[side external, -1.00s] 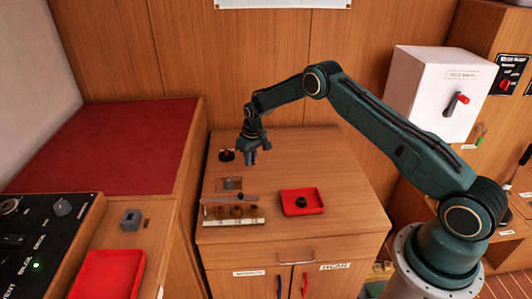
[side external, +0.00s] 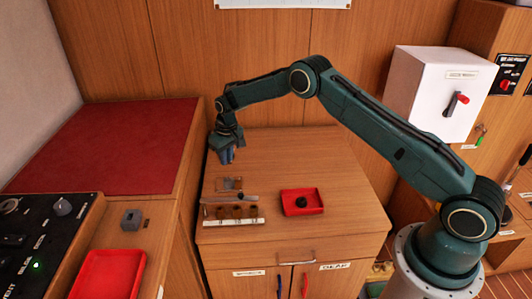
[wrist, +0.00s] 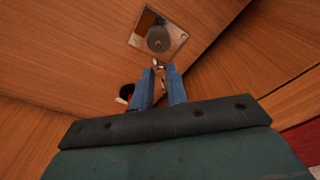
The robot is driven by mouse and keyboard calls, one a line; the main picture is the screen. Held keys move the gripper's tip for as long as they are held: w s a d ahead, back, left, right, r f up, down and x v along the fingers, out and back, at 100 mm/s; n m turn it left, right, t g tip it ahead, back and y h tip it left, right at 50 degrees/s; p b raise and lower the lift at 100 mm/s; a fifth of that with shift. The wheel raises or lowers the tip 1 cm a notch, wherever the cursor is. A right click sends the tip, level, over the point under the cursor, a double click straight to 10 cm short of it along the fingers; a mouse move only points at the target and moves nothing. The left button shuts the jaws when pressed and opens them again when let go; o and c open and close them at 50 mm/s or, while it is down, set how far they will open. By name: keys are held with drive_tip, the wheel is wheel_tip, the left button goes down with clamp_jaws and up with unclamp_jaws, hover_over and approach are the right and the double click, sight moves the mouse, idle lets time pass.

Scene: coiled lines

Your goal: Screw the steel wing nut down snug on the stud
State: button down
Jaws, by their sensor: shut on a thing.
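My gripper (side external: 226,155) hangs over the back left of the wooden cabinet top. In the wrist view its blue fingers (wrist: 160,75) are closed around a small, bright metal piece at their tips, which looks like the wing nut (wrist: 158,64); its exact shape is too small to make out. A metal plate (wrist: 172,30) lies beyond the fingertips, with a round grey feature that may be the stud (wrist: 158,38). The plate also shows in the side view (side external: 230,184), in front of the gripper. The held piece appears apart from the plate, but its height is unclear.
A rack with several brown round pieces (side external: 236,212) stands near the front. A red tray (side external: 303,208) with a dark piece is to the right. The right back of the top is clear.

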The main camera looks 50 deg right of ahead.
sight(228, 177)
drive_tip(key=shift+f, duration=2.75)
drive_tip(key=shift+f, duration=0.85)
